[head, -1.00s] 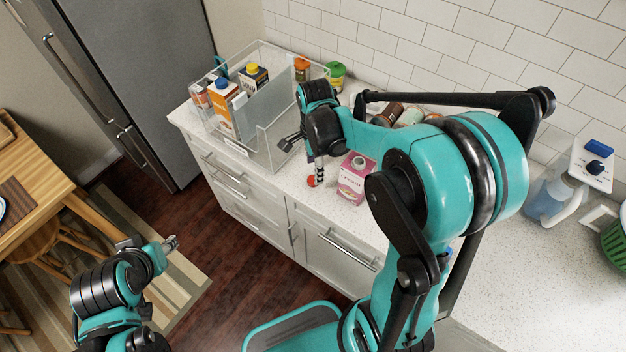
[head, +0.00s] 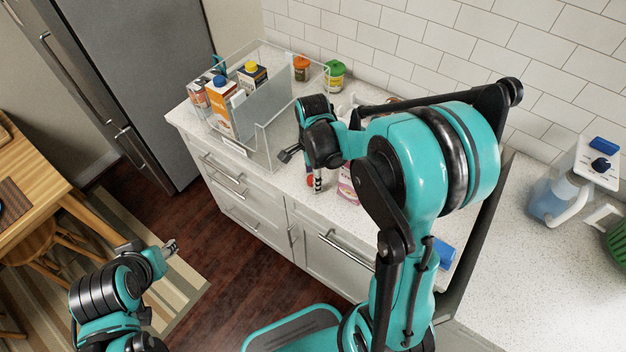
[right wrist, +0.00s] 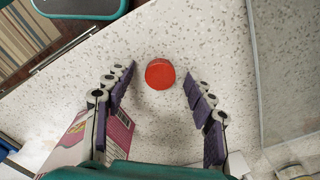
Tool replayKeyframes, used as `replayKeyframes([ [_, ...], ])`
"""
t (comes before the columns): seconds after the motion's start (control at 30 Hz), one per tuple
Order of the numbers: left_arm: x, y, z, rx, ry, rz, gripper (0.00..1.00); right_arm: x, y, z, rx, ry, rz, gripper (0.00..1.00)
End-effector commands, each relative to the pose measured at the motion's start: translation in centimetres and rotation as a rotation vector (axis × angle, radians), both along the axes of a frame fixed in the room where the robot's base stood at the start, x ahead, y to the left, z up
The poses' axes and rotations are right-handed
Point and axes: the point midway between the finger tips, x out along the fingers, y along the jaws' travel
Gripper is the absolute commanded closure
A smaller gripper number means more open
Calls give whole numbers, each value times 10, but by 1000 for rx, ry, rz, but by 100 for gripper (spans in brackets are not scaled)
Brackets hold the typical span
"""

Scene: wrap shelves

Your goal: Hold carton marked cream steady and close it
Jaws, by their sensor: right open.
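The pink-and-white cream carton (head: 346,187) stands on the counter, mostly hidden behind my right arm in the head view. Its pink side (right wrist: 118,130) shows at lower left in the right wrist view, beside the left-hand finger. Its top is hidden. A round red cap (right wrist: 160,74) lies on the counter, and it also shows in the head view (head: 310,183). My right gripper (right wrist: 158,82) is open and empty, pointing down with its fingers on either side of the cap. My left gripper (head: 150,246) is over the floor at lower left, away from the counter; its jaw state is unclear.
A clear divided bin (head: 265,148) with cartons stands left of my right gripper. Orange-lidded (head: 301,66) and green-lidded (head: 335,76) jars stand behind. A blue item (head: 443,252) lies near my right arm.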

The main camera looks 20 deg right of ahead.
Motion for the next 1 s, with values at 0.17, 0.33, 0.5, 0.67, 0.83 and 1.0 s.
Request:
replayKeyframes([
  [0.17, 0, 0, 0, 0, 0, 0, 60, 0, 0, 0, 0, 0, 0, 63],
  [0.33, 0, 0, 0, 0, 0, 0, 60, 0, 0, 0, 0, 0, 0, 79],
  [0.5, 0, 0, 0, 0, 0, 0, 60, 0, 0, 0, 0, 0, 0, 79],
  [0.67, 0, 0, 2, 0, 0, 0, 60, 0, 0, 4, 0, 0, 0, 79],
  [0.83, 0, 0, 13, 0, 0, 0, 60, -1, 0, 31, 0, 0, 0, 79],
  [1.0, 0, 0, 25, 0, 0, 0, 60, 0, 0, 67, 0, 0, 0, 79],
])
